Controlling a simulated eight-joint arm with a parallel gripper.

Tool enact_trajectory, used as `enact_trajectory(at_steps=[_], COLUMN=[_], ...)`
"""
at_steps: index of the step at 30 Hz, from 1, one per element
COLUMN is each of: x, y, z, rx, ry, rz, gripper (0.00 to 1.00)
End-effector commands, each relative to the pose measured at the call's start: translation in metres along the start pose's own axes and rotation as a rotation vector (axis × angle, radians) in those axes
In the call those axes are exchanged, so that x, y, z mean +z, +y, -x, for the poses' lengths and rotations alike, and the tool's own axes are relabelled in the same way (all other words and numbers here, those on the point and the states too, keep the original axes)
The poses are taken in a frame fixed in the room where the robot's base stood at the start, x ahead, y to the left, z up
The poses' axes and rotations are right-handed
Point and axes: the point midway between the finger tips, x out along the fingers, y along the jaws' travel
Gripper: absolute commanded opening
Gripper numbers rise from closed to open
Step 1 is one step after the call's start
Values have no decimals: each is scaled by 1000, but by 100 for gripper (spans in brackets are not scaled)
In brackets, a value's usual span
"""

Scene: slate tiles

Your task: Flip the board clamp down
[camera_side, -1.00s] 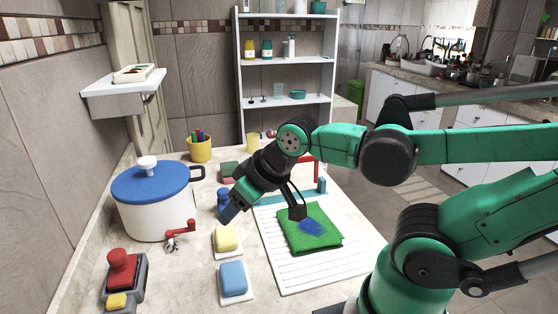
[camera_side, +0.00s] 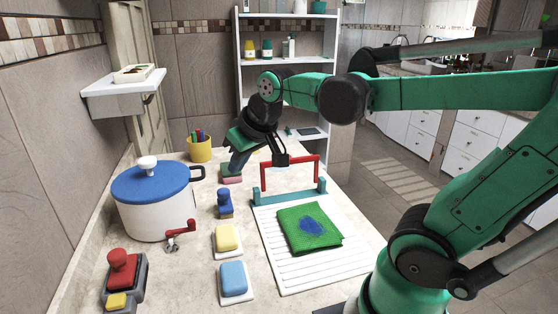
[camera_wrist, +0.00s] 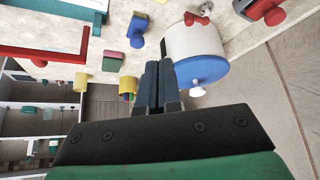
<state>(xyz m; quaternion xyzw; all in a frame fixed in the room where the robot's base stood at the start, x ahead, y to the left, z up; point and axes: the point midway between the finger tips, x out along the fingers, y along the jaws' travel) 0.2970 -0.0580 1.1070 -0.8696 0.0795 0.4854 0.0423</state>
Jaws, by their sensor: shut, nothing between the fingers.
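The board clamp has a red U-shaped bar (camera_side: 290,160) standing upright on a teal base (camera_side: 290,196) across the back end of the white ribbed board (camera_side: 290,265). A folded green cloth (camera_side: 295,225) with a blue patch lies on the board. My gripper (camera_side: 235,172) is shut and empty, pointing down to the left of the clamp and apart from it. Its tips overlap a green and pink block in the side view. In the wrist view, my shut fingers (camera_wrist: 158,64) are in the middle and the red bar (camera_wrist: 45,54) is at the left.
A white pot (camera_side: 150,215) with a blue lid stands further left. A yellow cup (camera_side: 200,150) and a white shelf (camera_side: 241,90) are behind.

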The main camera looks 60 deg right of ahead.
Motion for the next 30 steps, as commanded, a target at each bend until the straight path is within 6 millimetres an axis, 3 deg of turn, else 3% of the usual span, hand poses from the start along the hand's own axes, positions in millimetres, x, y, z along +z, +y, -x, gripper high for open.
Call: enact_trajectory(at_steps=[3,7,12,16,21,30], x=[-32,-58,-75,-78,-76,-75], y=[40,88,152,191,218,224], z=[-2,-6,-14,-20,-23,-24], rx=[58,111,168,196,214,217], ry=[-40,-82,-133,-161,-181,-185], rz=[-97,-195,-314,-383,-430,-439], gripper=[0,0,0,0,0,0])
